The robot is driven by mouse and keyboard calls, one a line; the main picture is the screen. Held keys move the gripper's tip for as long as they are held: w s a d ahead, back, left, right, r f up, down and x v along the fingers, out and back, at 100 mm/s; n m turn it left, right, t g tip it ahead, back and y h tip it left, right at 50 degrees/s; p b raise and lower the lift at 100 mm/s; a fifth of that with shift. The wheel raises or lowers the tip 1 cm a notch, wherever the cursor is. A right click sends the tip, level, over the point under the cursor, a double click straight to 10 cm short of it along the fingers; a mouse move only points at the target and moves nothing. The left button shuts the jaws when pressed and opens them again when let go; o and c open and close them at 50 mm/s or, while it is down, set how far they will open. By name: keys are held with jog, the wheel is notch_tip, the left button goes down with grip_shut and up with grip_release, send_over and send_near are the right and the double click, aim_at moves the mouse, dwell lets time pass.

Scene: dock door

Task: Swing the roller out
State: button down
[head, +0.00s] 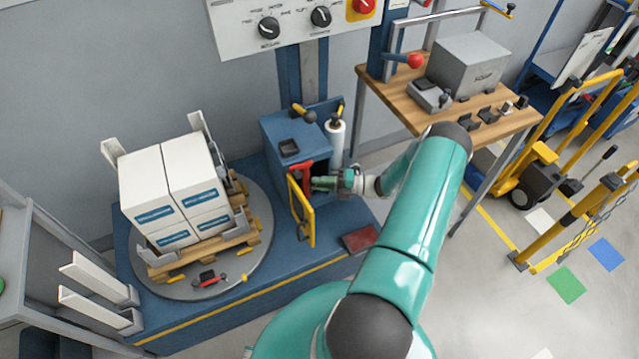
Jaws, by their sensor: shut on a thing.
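The wrapping machine's blue cabinet (275,130) stands right of the turntable. A white film roll (337,146) stands upright at its right side. A yellow frame (309,228) stands out from the cabinet's front, with a red handle (306,166) beside its upper part. I cannot make out a separate roller; it may be part of this frame or hidden behind it. My gripper (315,184) reaches in from the right and is shut at the red handle. The exact contact is small and partly hidden by the fingers.
White boxes (150,179) sit on a pallet on the round grey turntable (190,290). A control panel (290,22) hangs above. A wooden workbench (390,98) stands right of the machine, with yellow barriers (570,225) beyond.

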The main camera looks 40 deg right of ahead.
jog(key=c, duration=1.3)
grip_release()
jog(key=shift+o, duration=0.2)
jog(key=v, duration=0.7)
jog(key=shift+s+d, duration=0.15)
jog(key=shift+d, duration=0.05)
